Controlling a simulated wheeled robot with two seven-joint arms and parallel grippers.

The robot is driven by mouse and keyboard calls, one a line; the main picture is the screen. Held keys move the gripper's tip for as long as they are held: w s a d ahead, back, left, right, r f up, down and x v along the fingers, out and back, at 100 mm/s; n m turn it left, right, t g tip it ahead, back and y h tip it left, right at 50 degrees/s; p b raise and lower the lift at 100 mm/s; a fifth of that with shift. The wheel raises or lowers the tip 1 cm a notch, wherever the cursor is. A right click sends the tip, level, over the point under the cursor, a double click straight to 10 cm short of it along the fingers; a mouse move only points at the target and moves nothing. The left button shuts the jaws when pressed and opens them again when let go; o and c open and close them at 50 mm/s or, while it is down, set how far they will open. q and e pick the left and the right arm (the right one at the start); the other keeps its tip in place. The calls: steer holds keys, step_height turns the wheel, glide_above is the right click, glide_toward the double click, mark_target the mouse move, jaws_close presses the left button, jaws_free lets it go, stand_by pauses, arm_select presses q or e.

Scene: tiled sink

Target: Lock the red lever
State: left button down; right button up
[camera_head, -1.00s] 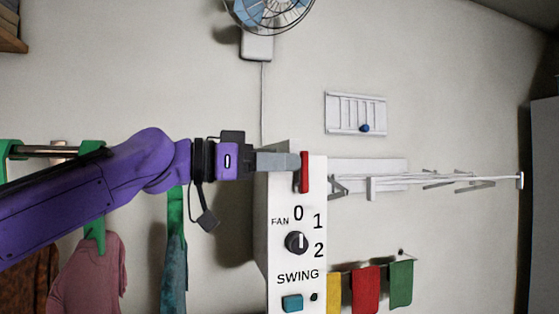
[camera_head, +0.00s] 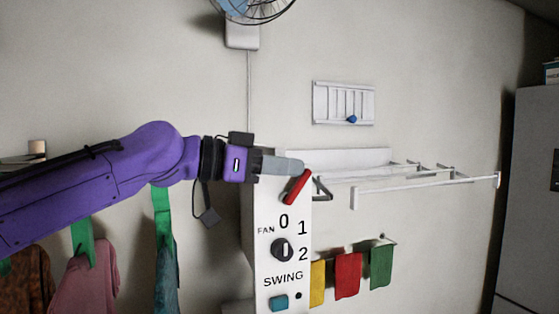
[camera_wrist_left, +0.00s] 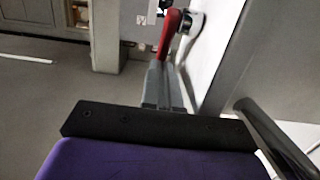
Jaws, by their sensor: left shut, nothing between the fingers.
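The red lever (camera_head: 297,187) is on the upper part of the white fan control box (camera_head: 266,215). It is tilted, with its upper end leaning right and its lower end to the left. My left gripper (camera_head: 301,167) is shut and empty, its fingertips at the lever's upper end; they look touching or very close. In the left wrist view the red lever (camera_wrist_left: 167,32) stands just beyond the fingertips (camera_wrist_left: 160,66). My right gripper is not in view.
A white folding rack (camera_head: 420,182) extends from the wall right of the box. Yellow, red and green cloths (camera_head: 348,275) hang below it. A fan (camera_head: 250,10) is above. Garments (camera_head: 90,270) hang at left.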

arm_select(q)
steer(key=shift+d, duration=0.15)
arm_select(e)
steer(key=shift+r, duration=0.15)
arm_select(q)
steer(key=shift+r, duration=0.1)
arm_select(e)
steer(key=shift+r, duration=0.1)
arm_select(q)
steer(key=shift+a+r+p, duration=0.3)
steer(key=shift+p, duration=0.15)
steer(key=s+a+r, duration=0.3)
steer(key=a+r, duration=0.5)
steer(key=a, duration=0.1)
steer(key=shift+s+a, duration=0.2)
steer(key=shift+a, duration=0.2)
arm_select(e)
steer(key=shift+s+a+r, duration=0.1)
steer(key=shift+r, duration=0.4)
arm_select(q)
steer(key=shift+r, duration=0.1)
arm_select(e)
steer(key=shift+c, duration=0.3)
